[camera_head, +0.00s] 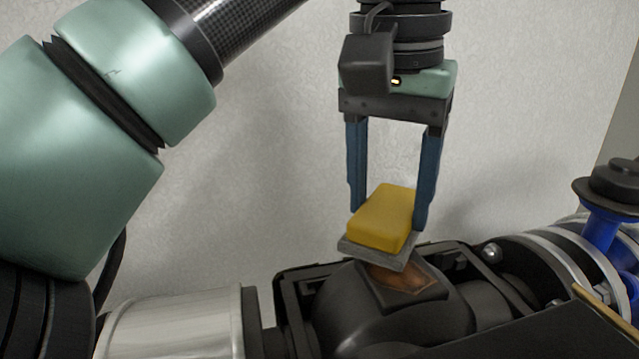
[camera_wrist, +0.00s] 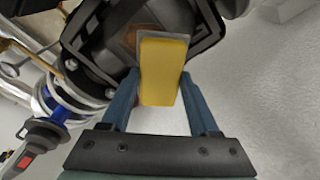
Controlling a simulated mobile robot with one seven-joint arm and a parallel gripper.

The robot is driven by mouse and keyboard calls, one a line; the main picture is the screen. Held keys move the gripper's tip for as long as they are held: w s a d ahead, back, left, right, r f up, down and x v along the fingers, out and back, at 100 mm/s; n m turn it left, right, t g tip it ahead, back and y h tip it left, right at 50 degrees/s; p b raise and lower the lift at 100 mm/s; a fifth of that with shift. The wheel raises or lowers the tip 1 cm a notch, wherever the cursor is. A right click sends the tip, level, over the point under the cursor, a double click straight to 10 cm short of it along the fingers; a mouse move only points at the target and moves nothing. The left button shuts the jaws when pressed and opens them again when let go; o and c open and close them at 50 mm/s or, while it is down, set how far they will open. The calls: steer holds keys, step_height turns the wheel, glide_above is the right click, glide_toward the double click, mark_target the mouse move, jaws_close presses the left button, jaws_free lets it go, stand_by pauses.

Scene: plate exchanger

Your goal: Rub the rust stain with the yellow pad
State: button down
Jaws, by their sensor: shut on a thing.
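The yellow pad (camera_head: 383,218) has a grey layer on its underside and sits between the blue fingers of my gripper (camera_head: 386,205). My gripper is shut on it and points down. The rust stain (camera_head: 408,279) is a brown patch on a dark flat face of the black rounded housing (camera_head: 345,300). The pad is right over the stain and hides part of it. I cannot tell whether its grey underside touches the face. In the wrist view the yellow pad (camera_wrist: 161,70) covers much of the stain (camera_wrist: 129,42), which shows at its left edge.
A silver cylinder (camera_head: 175,325) joins the housing on the left. On the right are a metal-banded pipe (camera_head: 545,265) and a blue valve with a black knob (camera_head: 612,190). A black raised frame (camera_head: 290,290) borders the housing. A pale wall (camera_head: 270,150) stands behind.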

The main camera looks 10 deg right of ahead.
mark_target(404, 225)
steer(key=shift+f+b, duration=0.4)
steer(key=shift+f, duration=0.45)
steer(key=shift+s+r, duration=0.1)
steer(key=shift+s, duration=1.7)
steer(key=shift+s+d, duration=0.1)
steer(key=shift+s, duration=1.7)
steer(key=shift+p, duration=0.45)
steer(key=shift+w, duration=3.6)
